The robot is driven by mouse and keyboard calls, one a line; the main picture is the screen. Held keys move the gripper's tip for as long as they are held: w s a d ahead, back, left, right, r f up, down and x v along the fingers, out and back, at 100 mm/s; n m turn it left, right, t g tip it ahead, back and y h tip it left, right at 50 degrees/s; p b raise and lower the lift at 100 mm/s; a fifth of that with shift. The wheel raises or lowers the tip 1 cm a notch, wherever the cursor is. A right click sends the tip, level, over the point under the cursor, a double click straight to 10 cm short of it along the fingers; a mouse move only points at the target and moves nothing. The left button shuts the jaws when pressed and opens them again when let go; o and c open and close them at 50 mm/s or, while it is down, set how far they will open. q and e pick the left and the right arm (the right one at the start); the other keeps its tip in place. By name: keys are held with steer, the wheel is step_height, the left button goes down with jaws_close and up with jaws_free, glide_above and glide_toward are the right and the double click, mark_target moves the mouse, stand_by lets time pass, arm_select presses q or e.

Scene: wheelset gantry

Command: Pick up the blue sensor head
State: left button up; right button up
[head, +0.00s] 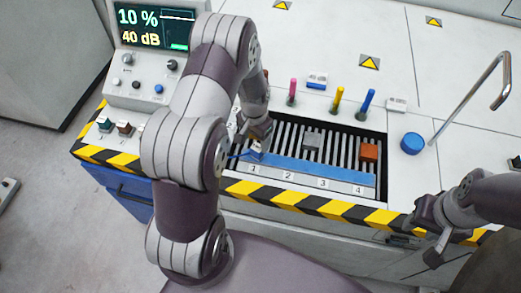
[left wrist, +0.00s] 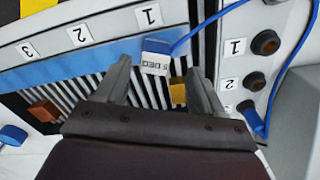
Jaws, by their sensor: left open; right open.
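The blue sensor head, a small blue-and-white block marked "5 DEG" with a blue cable, shows in the left wrist view (left wrist: 156,56). It lies at the slot 1 end of the ribbed rack, by the blue label strip (head: 320,173). In the head view it is small and partly hidden by my left gripper (head: 256,139). My left gripper's fingers are open, one on each side of the sensor head in the left wrist view (left wrist: 158,68); I cannot tell whether they touch it. My right gripper (head: 431,243) is open and empty near the front right edge.
The rack also holds a grey block (head: 311,141), an orange block (head: 369,151) and a yellow block (left wrist: 178,90). Behind it stand pink (head: 292,91), yellow (head: 337,99) and blue (head: 367,103) pegs. A blue knob (head: 412,143) and a bent metal rod (head: 497,95) are at right.

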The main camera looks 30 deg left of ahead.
mark_target(257, 147)
arm_select(q)
steer(key=f, duration=0.3)
steer(key=f+p, duration=0.1)
steer(key=f, duration=0.1)
steer(key=shift+d+f, duration=0.1)
steer(key=shift+d, duration=0.25)
steer(key=shift+a+f, duration=0.1)
steer(key=shift+f, duration=0.3)
